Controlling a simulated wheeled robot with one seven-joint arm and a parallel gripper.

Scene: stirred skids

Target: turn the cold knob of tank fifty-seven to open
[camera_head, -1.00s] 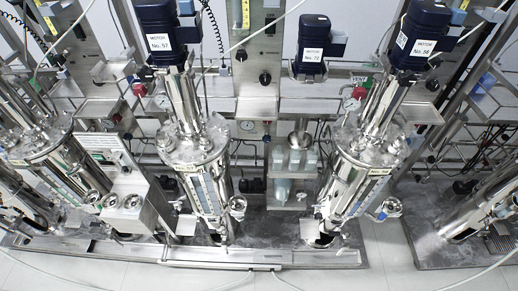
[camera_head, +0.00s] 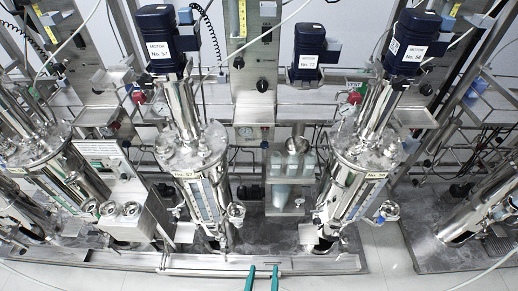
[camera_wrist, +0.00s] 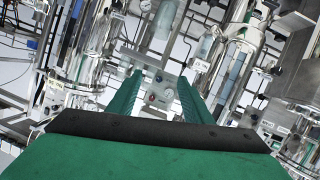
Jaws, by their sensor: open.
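The motor (camera_head: 158,50) labelled No. 57 sits at upper left of centre in the head view, above a shiny steel tank (camera_head: 205,185). To its right a steel panel carries a black knob (camera_head: 238,62) and a lower black knob (camera_head: 262,85). I cannot read any cold mark on them. My gripper (camera_head: 262,276) shows as two green fingers at the bottom edge, apart and empty, well below the panel. In the wrist view my gripper (camera_wrist: 160,78) has its green fingers spread. A small panel with round fittings (camera_wrist: 158,95) shows between them, farther off.
A tank (camera_head: 350,190) under another motor (camera_head: 418,50) stands right of centre. A smaller motor (camera_head: 308,50) and bottles (camera_head: 284,165) stand between. A metal base rail (camera_head: 200,262) runs along the front. Pale floor (camera_head: 388,255) is clear at right.

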